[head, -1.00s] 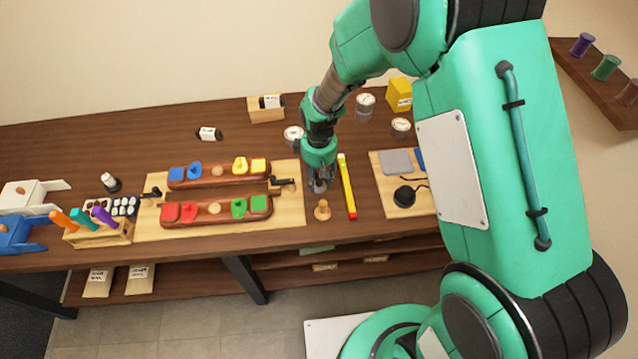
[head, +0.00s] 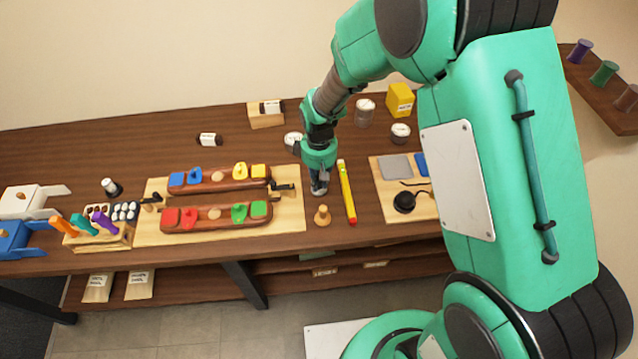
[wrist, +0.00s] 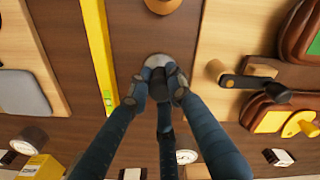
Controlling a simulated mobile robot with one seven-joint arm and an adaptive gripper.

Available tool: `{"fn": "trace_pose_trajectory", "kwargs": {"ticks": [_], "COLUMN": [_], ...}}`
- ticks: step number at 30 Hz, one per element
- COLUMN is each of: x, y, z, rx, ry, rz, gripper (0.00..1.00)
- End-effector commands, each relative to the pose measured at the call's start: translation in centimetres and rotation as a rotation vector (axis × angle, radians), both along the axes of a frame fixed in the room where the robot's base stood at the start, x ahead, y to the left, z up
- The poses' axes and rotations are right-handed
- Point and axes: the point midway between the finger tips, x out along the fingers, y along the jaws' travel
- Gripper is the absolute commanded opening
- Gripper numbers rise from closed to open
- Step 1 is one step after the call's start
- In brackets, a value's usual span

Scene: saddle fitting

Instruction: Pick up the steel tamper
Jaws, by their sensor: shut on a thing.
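The steel tamper (head: 318,191) stands on the bench between the light wooden board and the yellow level. Its grey round base shows in the wrist view (wrist: 158,61), below a dark handle. My gripper (head: 319,180) points down over it, with its fingers shut around the handle. In the wrist view my gripper (wrist: 163,88) has its dark fingers closed on the upper part of the tamper. The fingers hide part of the handle. I cannot tell whether the base is still touching the bench.
A wooden knob-like piece (head: 322,215) stands close in front of the tamper. The yellow level (head: 347,192) lies just to the right. A board with red-brown holders and coloured blocks (head: 290,215) lies to the left. A board with a grey pad (head: 394,166) lies farther right.

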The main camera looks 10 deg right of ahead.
Motion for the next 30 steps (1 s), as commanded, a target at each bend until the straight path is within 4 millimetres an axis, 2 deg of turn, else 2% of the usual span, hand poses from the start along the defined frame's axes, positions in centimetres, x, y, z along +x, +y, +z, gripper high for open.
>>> {"fn": "trace_pose_trajectory", "kwargs": {"ticks": [9,15,21,30], "x": [0.1,0.1,0.0,0.0], "y": [0.0,0.0,0.0,0.0], "z": [5.0,7.5,8.6,8.6], "rx": [0.001,0.001,0.001,0.0], "ry": [-0.004,-0.002,-0.001,0.0], "rz": [0.0,0.0,0.0,0.0], "gripper": [0.0,0.0,0.0,0.0]}}
